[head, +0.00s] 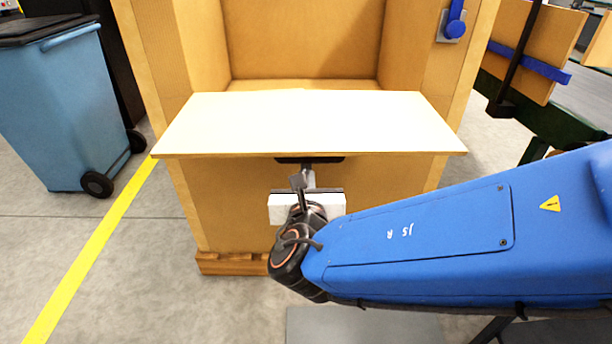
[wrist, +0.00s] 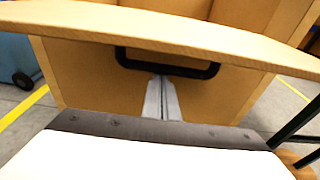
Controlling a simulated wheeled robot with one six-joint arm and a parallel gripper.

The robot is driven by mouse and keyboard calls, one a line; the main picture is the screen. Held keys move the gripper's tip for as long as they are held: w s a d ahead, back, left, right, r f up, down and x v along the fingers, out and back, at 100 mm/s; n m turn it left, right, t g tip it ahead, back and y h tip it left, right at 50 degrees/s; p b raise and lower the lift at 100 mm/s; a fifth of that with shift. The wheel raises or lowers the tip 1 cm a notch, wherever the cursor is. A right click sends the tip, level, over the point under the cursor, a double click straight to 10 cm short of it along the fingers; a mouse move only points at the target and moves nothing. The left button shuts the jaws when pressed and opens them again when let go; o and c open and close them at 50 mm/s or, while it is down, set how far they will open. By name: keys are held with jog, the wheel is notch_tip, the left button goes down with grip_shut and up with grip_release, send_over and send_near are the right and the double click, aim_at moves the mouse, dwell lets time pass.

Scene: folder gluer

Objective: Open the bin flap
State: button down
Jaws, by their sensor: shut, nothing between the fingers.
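The bin flap (head: 310,122) is a pale board at the front of the tall wooden bin (head: 215,200). It is folded down and lies about level, sticking out toward me, with the bin's opening showing above it. Its black handle (head: 310,159) hangs under the front edge; in the wrist view the handle (wrist: 212,72) shows as a dark bar beneath the flap's edge (wrist: 190,30). My gripper (head: 308,172) is below the flap, shut and empty. In the wrist view its two grey fingers (wrist: 162,82) are together, with tips close to the handle bar; I cannot tell whether they touch it.
A blue wheeled bin (head: 65,105) stands at the left beyond a yellow floor line (head: 95,245). A blue latch (head: 455,22) is on the bin's right post. A green-framed table (head: 560,115) with boards stands at the right. The floor at front left is clear.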

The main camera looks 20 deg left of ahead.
jog(key=shift+g, duration=0.3)
jog(key=r, duration=0.4)
jog(key=shift+s, duration=0.25)
jog(key=shift+f, duration=0.1)
